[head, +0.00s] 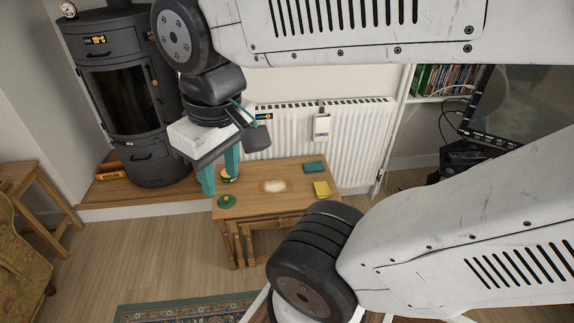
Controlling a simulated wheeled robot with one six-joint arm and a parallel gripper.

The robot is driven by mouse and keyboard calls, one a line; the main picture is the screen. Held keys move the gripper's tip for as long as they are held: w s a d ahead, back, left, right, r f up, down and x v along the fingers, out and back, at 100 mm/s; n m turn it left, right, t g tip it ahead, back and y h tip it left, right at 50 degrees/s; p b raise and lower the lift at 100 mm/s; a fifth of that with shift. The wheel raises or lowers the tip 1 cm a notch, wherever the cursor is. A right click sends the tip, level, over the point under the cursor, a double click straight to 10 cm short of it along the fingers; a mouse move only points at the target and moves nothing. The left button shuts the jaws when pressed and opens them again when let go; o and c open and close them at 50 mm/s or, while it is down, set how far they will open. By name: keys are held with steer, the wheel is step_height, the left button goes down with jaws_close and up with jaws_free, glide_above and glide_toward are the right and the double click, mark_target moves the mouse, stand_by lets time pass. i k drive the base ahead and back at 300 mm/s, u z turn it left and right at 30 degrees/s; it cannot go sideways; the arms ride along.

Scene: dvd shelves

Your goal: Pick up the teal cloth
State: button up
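The teal cloth (315,168) is a small, flat, folded-looking rectangle. It lies near the back right corner of the low wooden table (252,205). My gripper (220,183) has two teal fingers pointing down over the table's left end. The fingers are apart, with nothing seen held between them. The gripper is well to the left of the teal cloth and does not touch it.
A yellow cloth or sponge (321,189), a pale powdery patch (274,186) and a green round object (226,201) are on the table. A small yellow-and-dark object (229,174) is partly hidden by a finger. A radiator (345,140) and stove (130,110) stand behind.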

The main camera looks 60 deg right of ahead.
mark_target(314, 167)
steer(key=z, duration=0.15)
steer(key=i, duration=0.65)
steer(key=z, duration=0.95)
steer(key=i, duration=0.5)
steer(key=z, duration=0.6)
